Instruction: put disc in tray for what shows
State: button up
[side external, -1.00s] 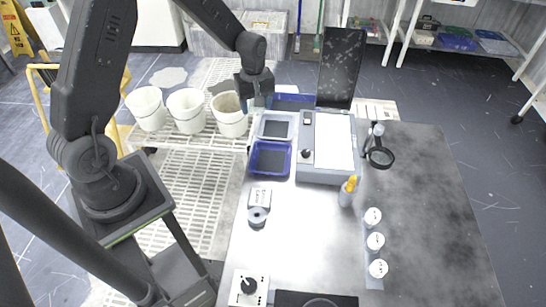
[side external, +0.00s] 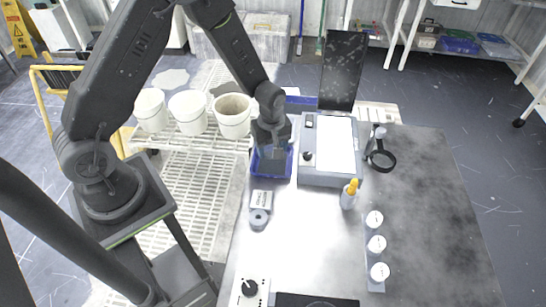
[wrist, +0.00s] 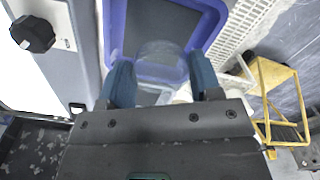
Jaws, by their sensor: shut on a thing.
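My gripper (wrist: 161,72) is shut on a clear, see-through round disc (wrist: 160,54) in the wrist view, with a blue finger on each side. The disc is over the blue tray (wrist: 214,20), whose grey floor shows through and around it. In the side view my gripper (side external: 271,150) is above the blue tray (side external: 258,177) and covers much of it. The disc cannot be made out there, and I cannot tell its height over the tray. A dark upright screen (side external: 343,70) shows scattered pale specks.
A grey device with a white top (side external: 333,148) and black knob stands right of the tray. White buckets (side external: 232,116) stand on a rack at left. A dropper bottle (side external: 349,195), a ring magnifier (side external: 381,158) and white-capped jars (side external: 376,244) are farther right.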

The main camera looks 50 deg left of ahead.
aim_at(273, 164)
jog(key=shift+w+d+f, duration=0.1)
jog(key=shift+d+f, duration=0.1)
jog(key=shift+f, duration=1.95)
jog(key=o, duration=0.8)
jog(key=shift+f, duration=0.15)
